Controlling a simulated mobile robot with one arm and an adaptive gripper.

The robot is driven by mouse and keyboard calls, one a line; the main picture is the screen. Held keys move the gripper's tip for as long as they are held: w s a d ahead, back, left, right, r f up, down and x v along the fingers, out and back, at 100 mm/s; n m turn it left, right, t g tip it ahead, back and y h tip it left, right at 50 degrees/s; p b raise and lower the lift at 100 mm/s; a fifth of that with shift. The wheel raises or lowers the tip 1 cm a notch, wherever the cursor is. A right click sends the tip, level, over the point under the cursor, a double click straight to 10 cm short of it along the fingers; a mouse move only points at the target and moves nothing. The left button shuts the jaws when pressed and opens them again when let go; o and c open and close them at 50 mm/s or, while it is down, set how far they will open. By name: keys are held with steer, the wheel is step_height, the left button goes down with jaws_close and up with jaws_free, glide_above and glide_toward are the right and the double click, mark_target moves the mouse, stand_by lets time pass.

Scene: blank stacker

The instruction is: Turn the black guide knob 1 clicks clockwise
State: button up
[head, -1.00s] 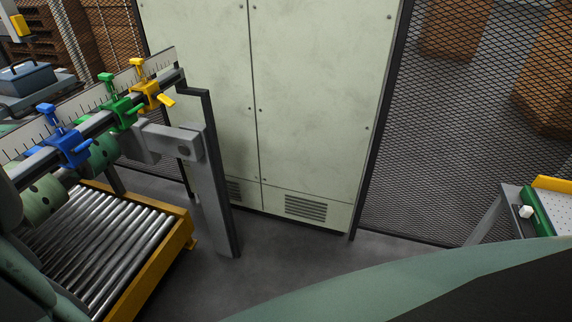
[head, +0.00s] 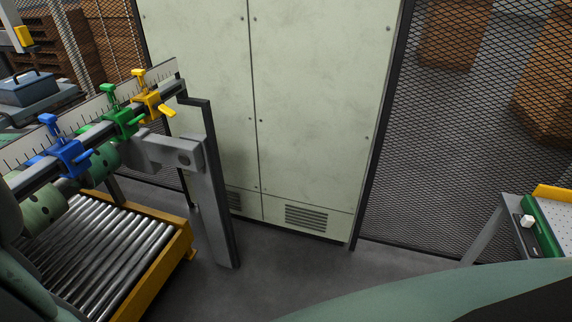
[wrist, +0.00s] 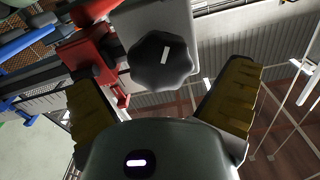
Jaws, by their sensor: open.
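The black guide knob (wrist: 160,62) shows in the wrist view, a lobed dial with a white mark near its top that leans slightly right of upright. It sits on a pale grey plate (wrist: 185,22). My gripper (wrist: 160,95) is open, its two yellow ribbed fingers spread to the left and right below the knob in the picture. Nothing is between the fingertips except the view of the knob, and I cannot tell how far off it is. The knob and gripper fingers are not visible in the head view.
In the wrist view a red clamp (wrist: 98,55) is left of the knob. The head view shows blue (head: 68,152), green (head: 120,118) and yellow (head: 148,100) clamps on a ruled rail, above a roller conveyor (head: 100,245). A pale cabinet (head: 310,110) stands behind; a small table is at right.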

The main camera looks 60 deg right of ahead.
steer(key=v, duration=0.9)
steer(key=shift+s, duration=0.25)
